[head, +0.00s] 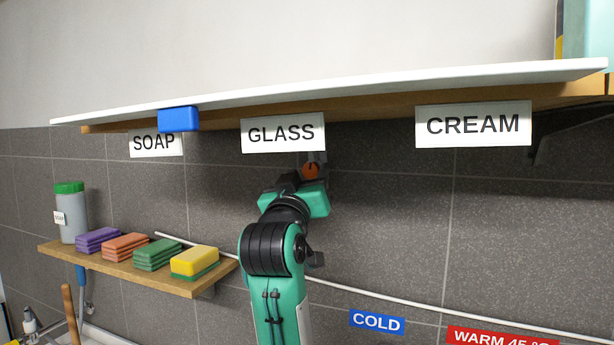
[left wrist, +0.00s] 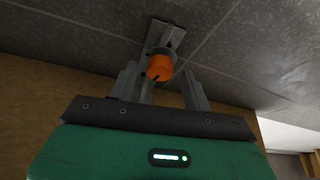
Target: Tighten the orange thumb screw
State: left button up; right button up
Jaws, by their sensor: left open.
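The orange thumb screw (head: 311,170) shows in the head view under the shelf, just beyond my left gripper (head: 307,180). In the left wrist view the orange thumb screw (left wrist: 160,67) sits on a grey bracket (left wrist: 168,33) against the dark tiles. My left gripper (left wrist: 161,78) is open, with one grey finger on each side of the screw's knob near the fingertips. I cannot tell whether either finger touches it. My right gripper is not in view.
A white-topped shelf (head: 350,88) overhangs the screw, with SOAP, GLASS (head: 282,132) and CREAM signs and a blue block (head: 178,119) at its edge. A lower wooden shelf (head: 130,268) holds coloured sponges and a bottle (head: 71,213). A white pipe (head: 400,302) runs along the wall.

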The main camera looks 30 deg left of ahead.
pick_arm(q)
jog(key=c, duration=1)
jog(key=shift+o, duration=0.2)
jog(key=shift+m+h, duration=0.3)
jog(key=shift+m, duration=0.2)
jog(key=m+h, duration=0.1)
jog(key=m, duration=0.1)
jog(key=m+h, duration=0.1)
jog(key=m+p, duration=0.1)
jog(key=m, duration=0.1)
jog(key=shift+s+a+m+t+h, duration=0.1)
jog(key=shift+a+m+t+h, duration=0.2)
jog(key=shift+t+h, duration=0.1)
jog(key=m+h+p, duration=0.1)
jog(key=m, duration=0.1)
jog(key=m+h, duration=0.1)
jog(key=m, duration=0.2)
jog(key=shift+a+r+h+p, duration=0.1)
jog(key=shift+r+h+p, duration=0.05)
jog(key=shift+h+p, duration=0.2)
jog(key=m+h+p, duration=0.1)
jog(key=m, duration=0.2)
jog(key=m+g+h+p, duration=0.1)
jog(key=m, duration=0.2)
jog(key=shift+a+r+h+p, duration=0.1)
jog(key=shift+h+p, duration=0.15)
jog(key=shift+p, duration=0.05)
jog(key=shift+m+g+h+p, duration=0.6)
jog(key=shift+m+p, duration=0.5)
jog(key=shift+m, duration=0.8)
